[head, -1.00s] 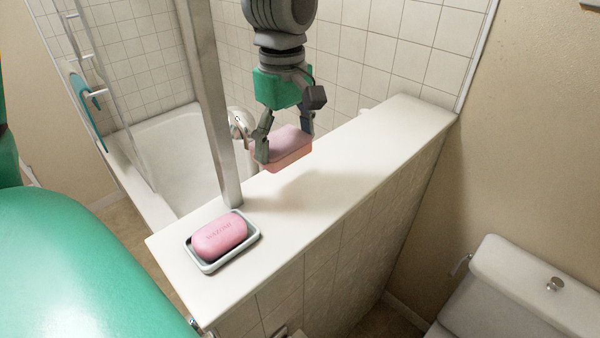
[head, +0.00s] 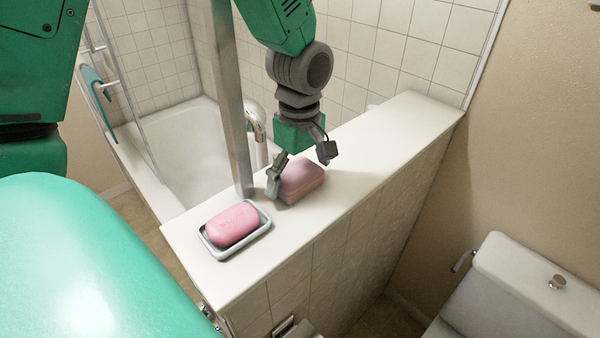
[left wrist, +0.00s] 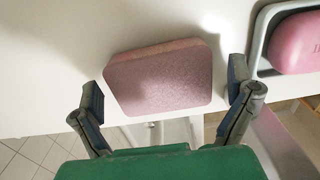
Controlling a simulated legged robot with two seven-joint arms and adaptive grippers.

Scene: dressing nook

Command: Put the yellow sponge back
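No yellow sponge shows; the sponge-like block (head: 303,180) here is pink with a rough face. It rests on the white ledge (head: 375,140), behind the soap dish. It also shows in the left wrist view (left wrist: 162,80). My left gripper (head: 298,174) is above it, with its fingers spread on either side. In the left wrist view a gap shows between the block and the right-hand finger; the left-hand finger is close to the block's edge. My right gripper is not in view.
A pink soap bar (head: 233,224) lies in a pale dish (head: 226,255) at the near end of the ledge. A metal post (head: 232,110) rises beside the block. A bathtub (head: 185,135) lies behind, a toilet (head: 500,290) at right. The ledge's far end is clear.

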